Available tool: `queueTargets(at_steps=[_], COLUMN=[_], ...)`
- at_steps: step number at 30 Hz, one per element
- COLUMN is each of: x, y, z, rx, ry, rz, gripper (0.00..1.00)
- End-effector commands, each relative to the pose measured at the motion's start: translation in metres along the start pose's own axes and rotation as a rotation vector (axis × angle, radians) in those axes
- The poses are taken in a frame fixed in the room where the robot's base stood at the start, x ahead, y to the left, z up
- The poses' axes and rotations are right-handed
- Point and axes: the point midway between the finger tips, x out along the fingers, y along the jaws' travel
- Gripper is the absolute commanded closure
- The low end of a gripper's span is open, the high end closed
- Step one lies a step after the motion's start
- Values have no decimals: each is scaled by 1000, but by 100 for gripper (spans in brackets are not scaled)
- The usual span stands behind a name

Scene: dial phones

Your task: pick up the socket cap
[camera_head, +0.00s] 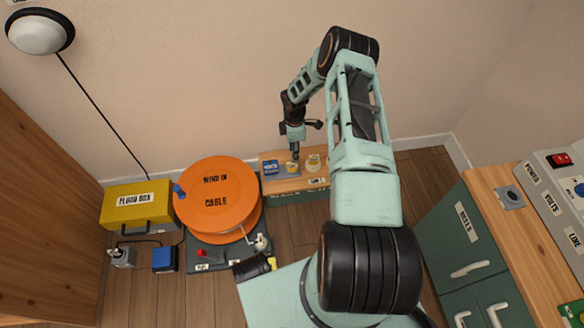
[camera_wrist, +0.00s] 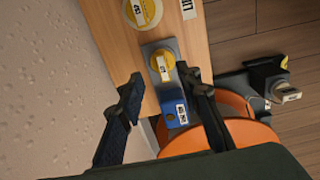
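A round yellow cap with a small label (camera_wrist: 162,65) sits on a grey plate on the wooden shelf; it looks like the socket cap, though I cannot read its label. It also shows in the head view (camera_head: 292,169), just under my gripper (camera_head: 295,154). In the wrist view, my gripper (camera_wrist: 162,80) is open, with its two dark fingers spread and nothing held between them. The cap appears just beyond the fingertips, roughly centred between them. Whether either finger touches anything I cannot tell.
A blue labelled block (camera_wrist: 174,109) stands close beside the cap, and a round pale-and-yellow item (camera_wrist: 143,12) lies on its other side. The orange cable drum (camera_head: 217,197) and yellow flood box (camera_head: 137,204) are left of the shelf. The wall is close behind.

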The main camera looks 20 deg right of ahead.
Motion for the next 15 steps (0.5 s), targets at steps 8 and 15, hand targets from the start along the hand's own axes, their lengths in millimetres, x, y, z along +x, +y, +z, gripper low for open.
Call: queueTargets(at_steps=[8,15], x=[30,66], y=[-1,-4], z=[-2,-9], rx=[1,2], ry=[0,0], rz=[-1,-1], gripper=[68,68])
